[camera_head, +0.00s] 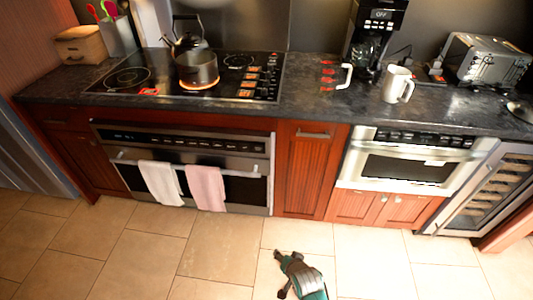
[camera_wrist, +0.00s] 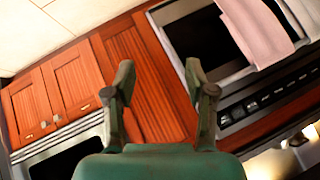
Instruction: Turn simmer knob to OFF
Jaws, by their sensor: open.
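The black glass cooktop (camera_head: 215,88) is set in the dark counter at the left in the head view. A column of small dark knobs (camera_head: 268,84) runs along its right side, beside orange labels (camera_head: 251,76). They are too small to tell which is the simmer knob or how it is turned. A metal pot (camera_head: 197,68) stands on a burner with an orange glow under it. My gripper (camera_head: 281,273) is green and dark, open and empty, low over the floor in front of the cabinets, well away from the knobs. It also shows in the wrist view (camera_wrist: 160,78).
A kettle (camera_head: 186,38) stands behind the pot. Below are an oven (camera_head: 230,155) with two towels and a microwave drawer (camera_head: 400,165). A white mug (camera_head: 394,84), coffee maker (camera_head: 382,25) and toaster (camera_head: 485,60) stand on the right counter. The tiled floor is clear.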

